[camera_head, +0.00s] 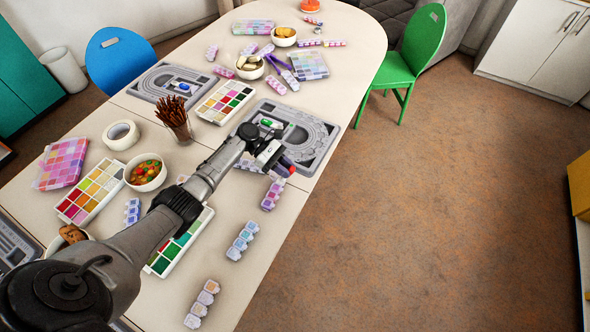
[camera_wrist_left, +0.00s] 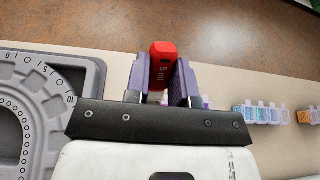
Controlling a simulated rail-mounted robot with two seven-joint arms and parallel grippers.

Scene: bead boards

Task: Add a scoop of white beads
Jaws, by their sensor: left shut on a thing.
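My left gripper (camera_head: 281,165) hangs over the front edge of the grey bead board (camera_head: 325,137). Its purple fingers (camera_wrist_left: 163,85) are shut on a red scoop (camera_wrist_left: 163,58) marked 5 ml. The red scoop (camera_head: 287,161) also shows at the fingertips in the head view; its bowl is hidden. Strips of small lidded bead boxes (camera_head: 272,195) lie near the table edge, with one strip (camera_head: 241,241) of pale blue boxes and another (camera_head: 201,305) nearer. I cannot pick out white beads for certain. My right gripper is out of view.
Another bead board (camera_head: 172,84) lies farther back. The green chair (camera_head: 411,56) is beyond the right table edge; open floor lies right.

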